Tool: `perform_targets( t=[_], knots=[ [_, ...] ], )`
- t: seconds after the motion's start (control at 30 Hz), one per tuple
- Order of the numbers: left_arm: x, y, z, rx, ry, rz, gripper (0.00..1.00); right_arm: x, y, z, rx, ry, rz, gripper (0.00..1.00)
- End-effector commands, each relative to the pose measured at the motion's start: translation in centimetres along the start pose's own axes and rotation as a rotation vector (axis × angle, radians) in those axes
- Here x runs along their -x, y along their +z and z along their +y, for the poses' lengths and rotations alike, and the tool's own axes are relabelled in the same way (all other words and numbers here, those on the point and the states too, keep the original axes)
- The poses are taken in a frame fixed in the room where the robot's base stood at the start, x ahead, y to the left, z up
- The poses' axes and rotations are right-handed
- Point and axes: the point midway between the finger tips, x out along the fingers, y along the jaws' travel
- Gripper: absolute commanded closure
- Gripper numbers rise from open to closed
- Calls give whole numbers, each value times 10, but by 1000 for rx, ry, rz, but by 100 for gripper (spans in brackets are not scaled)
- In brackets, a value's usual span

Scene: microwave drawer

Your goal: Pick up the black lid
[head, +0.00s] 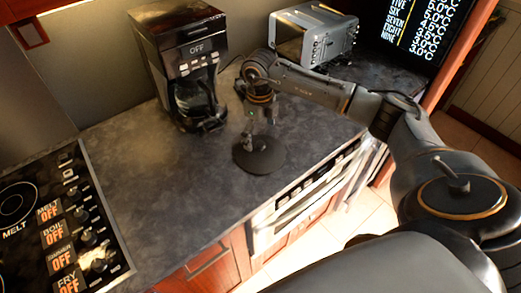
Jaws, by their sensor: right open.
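The black lid (259,158) is a dark round disc lying flat on the grey countertop (200,220), near its front edge. It has a small raised part at its middle. My right gripper (262,120) points down just above the lid, over its centre. It is open, and its fingertips are small and dark, so I cannot tell whether they touch the knob. My left gripper is not in view.
A black coffee maker (183,65) stands at the back of the counter, left of the lid. A silver toaster oven (314,35) is at the back right. A stove panel (70,225) with knobs is at the left. Counter between stove and lid is clear.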

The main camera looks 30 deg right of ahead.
Motion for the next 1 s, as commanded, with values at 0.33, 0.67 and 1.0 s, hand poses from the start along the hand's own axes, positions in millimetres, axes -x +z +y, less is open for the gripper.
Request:
perform_targets(
  t=[0.33, 0.67, 1.0],
  knots=[
    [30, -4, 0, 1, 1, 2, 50, -44, -2, -1, -1, 3, 2, 0],
    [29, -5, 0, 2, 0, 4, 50, -52, -2, -1, 1, 1, 0, 4],
    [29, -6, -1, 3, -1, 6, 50, -52, -2, -1, 0, 1, 1, 73]
  ],
)
